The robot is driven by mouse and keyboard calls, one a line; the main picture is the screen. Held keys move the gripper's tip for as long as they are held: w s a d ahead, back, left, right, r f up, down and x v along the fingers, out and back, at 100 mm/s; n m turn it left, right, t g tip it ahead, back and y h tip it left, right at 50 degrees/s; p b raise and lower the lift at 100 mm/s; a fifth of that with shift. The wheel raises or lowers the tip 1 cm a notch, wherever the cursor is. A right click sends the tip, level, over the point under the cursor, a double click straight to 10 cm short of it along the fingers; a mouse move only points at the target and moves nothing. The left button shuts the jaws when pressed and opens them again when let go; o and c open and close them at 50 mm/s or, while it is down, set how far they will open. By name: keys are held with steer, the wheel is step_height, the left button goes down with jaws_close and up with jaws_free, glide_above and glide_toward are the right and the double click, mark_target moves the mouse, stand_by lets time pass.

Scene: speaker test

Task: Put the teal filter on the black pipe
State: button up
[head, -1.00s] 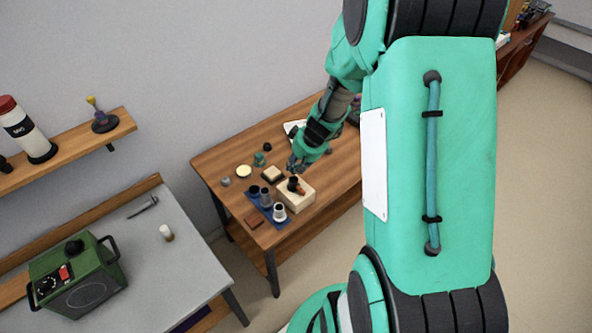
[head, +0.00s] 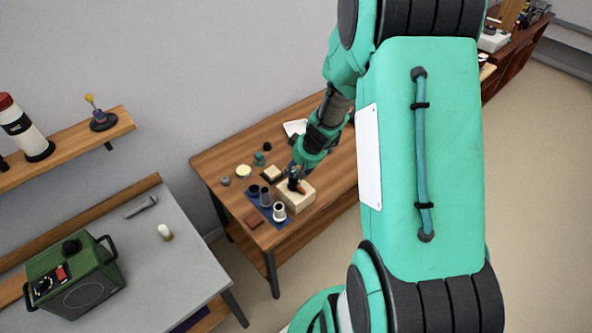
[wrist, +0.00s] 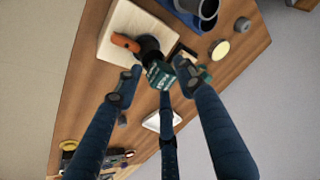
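The teal filter (wrist: 160,75), with white marks on its side, is between my fingertips in the wrist view. My gripper (wrist: 158,82) seems shut on it, though a finger partly hides the contact. The black pipe (wrist: 148,48) stands on a pale block (wrist: 122,32) beside an orange handle (wrist: 124,42). The filter overlaps the pipe's near end in the wrist view; I cannot tell whether they touch. In the head view my gripper (head: 295,172) is just above the pipe (head: 293,184), and the filter is too small to make out.
A yellow disc (head: 243,171) and a small teal item (head: 259,158) lie farther back on the wooden table (head: 218,163). The table's front right is clear.

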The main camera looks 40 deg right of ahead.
steer(key=shift+r, duration=0.2)
stand_by(0.3)
steer(key=shift+r+p, duration=0.2)
steer(key=shift+p, duration=0.1)
steer(key=p+v, duration=0.2)
steer(key=v, duration=0.9)
steer(key=shift+s+r, duration=0.25)
